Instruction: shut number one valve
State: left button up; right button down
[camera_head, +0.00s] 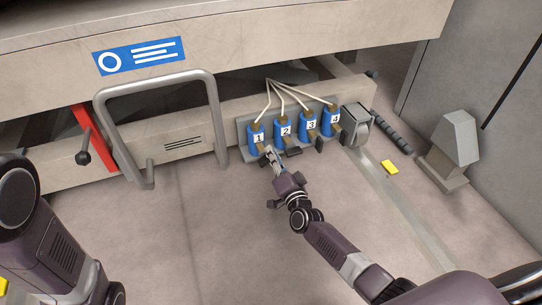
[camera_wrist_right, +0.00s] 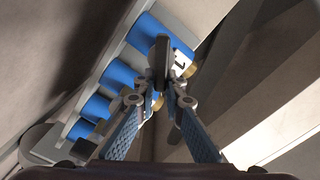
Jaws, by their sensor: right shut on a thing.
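Number one valve (camera_head: 256,138) is the leftmost of the blue numbered valves on the low wall bracket. It also shows in the right wrist view (camera_wrist_right: 158,35) with its "1" label and a brass stub. My right gripper (camera_head: 270,154) is at the front of this valve. In the right wrist view its fingers (camera_wrist_right: 162,82) are closed together on the valve's dark lever (camera_wrist_right: 161,54). In the head view the gripper mostly hides this lever. My left arm is at the lower left, but its gripper is out of the picture.
Valves two (camera_head: 285,131), three (camera_head: 308,123) and four (camera_head: 331,120) stand close to the right, with dark levers. White hoses rise from them. A grey bar handle (camera_head: 160,83) and a red lever bracket (camera_head: 97,138) are on the left. The floor in front is open.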

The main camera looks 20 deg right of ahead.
jog(key=f+m+b, duration=0.1)
jog(key=m, duration=0.1)
jog(key=m+b, duration=0.1)
jog(key=m, duration=0.1)
jog(key=shift+s+f, duration=0.1)
jog(key=shift+f, duration=0.3)
jog(key=shift+a+f+m+b, duration=0.15)
jog(key=shift+m+b, duration=0.35)
jog(key=shift+m, duration=0.9)
jog(key=c, duration=2)
grip_release()
jog(key=shift+r, duration=0.25)
